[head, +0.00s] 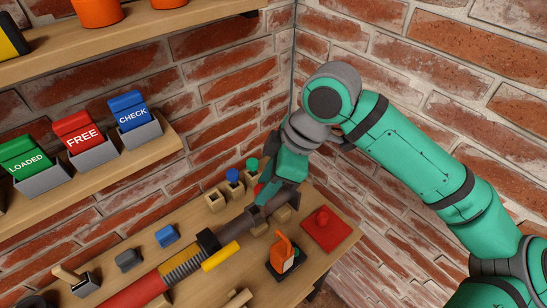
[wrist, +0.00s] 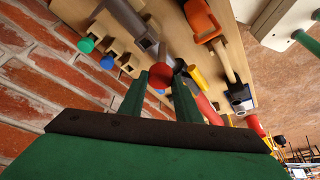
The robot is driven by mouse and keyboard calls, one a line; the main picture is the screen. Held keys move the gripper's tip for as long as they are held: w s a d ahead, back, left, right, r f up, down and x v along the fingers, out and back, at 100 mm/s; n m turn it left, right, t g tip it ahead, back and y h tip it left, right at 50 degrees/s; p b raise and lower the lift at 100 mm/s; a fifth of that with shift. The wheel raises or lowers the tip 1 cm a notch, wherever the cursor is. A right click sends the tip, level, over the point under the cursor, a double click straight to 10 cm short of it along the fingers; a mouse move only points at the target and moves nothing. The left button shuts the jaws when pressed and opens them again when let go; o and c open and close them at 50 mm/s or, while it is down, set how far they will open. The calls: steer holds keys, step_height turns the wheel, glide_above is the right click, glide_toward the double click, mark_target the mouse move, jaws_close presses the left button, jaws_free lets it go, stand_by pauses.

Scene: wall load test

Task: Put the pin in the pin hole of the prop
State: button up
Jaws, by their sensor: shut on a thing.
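The prop lies along the table, with a red tube (head: 133,295), a spring, a black collar (head: 208,241) and a grey tube (head: 236,227). Its grey tube also shows in the wrist view (wrist: 128,22). My gripper (head: 262,196) is over the far end of the grey tube. In the wrist view, my gripper (wrist: 160,85) is shut on the pin, whose round red head (wrist: 160,75) shows between the fingertips. The pin's shaft is hidden, and I cannot tell whether it touches the prop. I cannot make out the pin hole.
A green knob (head: 252,164) and a blue knob (head: 232,174) stand in wooden blocks behind the prop. Brick walls and a shelf of labelled bins (head: 95,152) close off the back.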

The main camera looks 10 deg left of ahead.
steer(key=shift+w+a+f, duration=0.1)
steer(key=shift+w+f, duration=0.05)
steer(key=shift+w, duration=0.35)
steer(key=w+a+f, duration=0.2)
steer(key=a+f, duration=0.1)
steer(key=f, duration=0.1)
steer(key=shift+w+a, duration=0.35)
stand_by(0.7)
steer(key=shift+f, duration=2.3)
stand_by(1.2)
steer(key=o, duration=1.8)
step_height(320, 180, up, 8)
